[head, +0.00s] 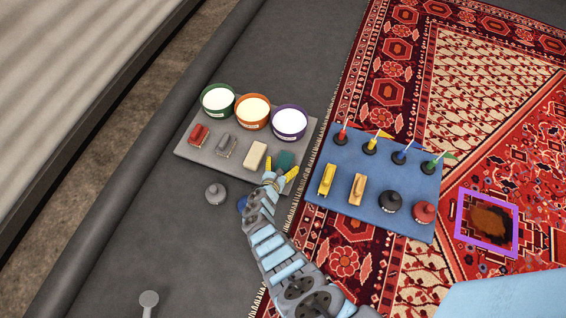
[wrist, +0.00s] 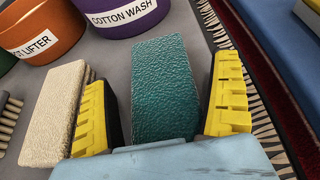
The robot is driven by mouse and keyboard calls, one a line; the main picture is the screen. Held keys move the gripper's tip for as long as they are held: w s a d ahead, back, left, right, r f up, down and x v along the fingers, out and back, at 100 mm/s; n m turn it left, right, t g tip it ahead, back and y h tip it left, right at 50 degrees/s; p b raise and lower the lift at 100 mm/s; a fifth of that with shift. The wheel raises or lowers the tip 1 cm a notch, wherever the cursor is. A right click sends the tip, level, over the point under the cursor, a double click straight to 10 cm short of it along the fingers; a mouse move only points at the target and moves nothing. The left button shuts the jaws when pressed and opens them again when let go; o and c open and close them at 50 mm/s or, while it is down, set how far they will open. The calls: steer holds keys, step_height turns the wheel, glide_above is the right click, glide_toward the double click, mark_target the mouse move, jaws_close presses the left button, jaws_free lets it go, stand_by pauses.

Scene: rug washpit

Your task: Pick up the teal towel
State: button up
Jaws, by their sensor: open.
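The teal towel (wrist: 165,88) is a folded, textured block lying on the grey tray, between my gripper's two yellow fingers in the wrist view. In the head view the towel (head: 286,160) shows just beyond my fingertips, partly hidden by them. My gripper (head: 280,175) is open.
A cream sponge-like block (wrist: 58,110) stands close beside my left finger. A purple tub (head: 290,122) sits behind the towel, with orange (head: 252,112) and green (head: 218,99) tubs left of it. A blue tray (head: 340,205) with flags and tools lies to the right.

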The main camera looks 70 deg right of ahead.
steer(key=shift+d, duration=0.1)
steer(key=c, duration=1.3)
